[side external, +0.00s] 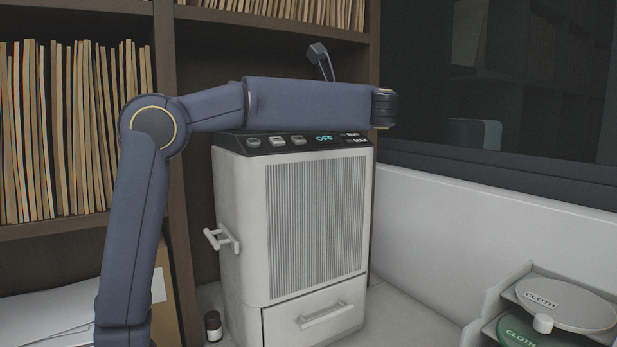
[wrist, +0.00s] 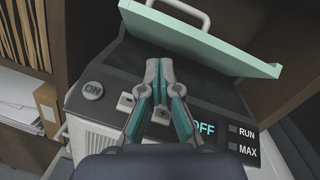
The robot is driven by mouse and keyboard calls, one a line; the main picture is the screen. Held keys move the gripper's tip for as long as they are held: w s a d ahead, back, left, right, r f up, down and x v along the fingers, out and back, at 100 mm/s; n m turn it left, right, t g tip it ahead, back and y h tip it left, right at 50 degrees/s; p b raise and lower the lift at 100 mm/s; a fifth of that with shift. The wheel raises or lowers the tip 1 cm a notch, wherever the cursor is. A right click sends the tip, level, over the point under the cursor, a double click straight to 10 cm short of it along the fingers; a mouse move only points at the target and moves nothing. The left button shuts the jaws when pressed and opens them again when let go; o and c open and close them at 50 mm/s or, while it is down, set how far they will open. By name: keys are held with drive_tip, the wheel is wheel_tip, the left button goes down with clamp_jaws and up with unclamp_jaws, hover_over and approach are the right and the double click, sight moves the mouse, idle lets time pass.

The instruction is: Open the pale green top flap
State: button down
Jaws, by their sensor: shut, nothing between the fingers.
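The pale green top flap (wrist: 215,42) shows in the wrist view across the top, above the dark control panel (wrist: 88,70). It looks tilted up from the machine's top; how far, I cannot tell. A grey bar handle (wrist: 190,12) is on it, cut off by the frame edge. My gripper (wrist: 159,70) is shut and empty, its fingertips just in front of the flap's lower edge; I cannot tell whether they touch it. In the side external view, my arm covers the machine's top and hides the gripper and most of the flap area.
The white press body (side external: 240,240) stands on a pale counter against a shelf, with a side handle (side external: 221,239) and a lower drawer (side external: 314,317). Its panel has an ON button (wrist: 93,91) and an OFF display (wrist: 203,128).

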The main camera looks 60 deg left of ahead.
drive_tip(key=s+d+f+m+t+y, duration=0.1)
drive_tip(key=d+f+m+t+y, duration=0.15)
drive_tip(key=f+m, duration=0.3)
drive_tip(key=shift+m, duration=0.25)
drive_tip(key=x, duration=0.6)
drive_tip(key=r+x, duration=0.1)
drive_tip(key=x, duration=0.2)
drive_tip(key=shift+s+a, duration=0.1)
drive_tip(key=shift+a+r, duration=0.3)
drive_tip(key=shift+r, duration=0.25)
drive_tip(key=shift+a+r, duration=0.25)
drive_tip(key=shift+r, duration=0.35)
drive_tip(key=shift+a+r, duration=0.3)
drive_tip(key=shift+r, duration=0.2)
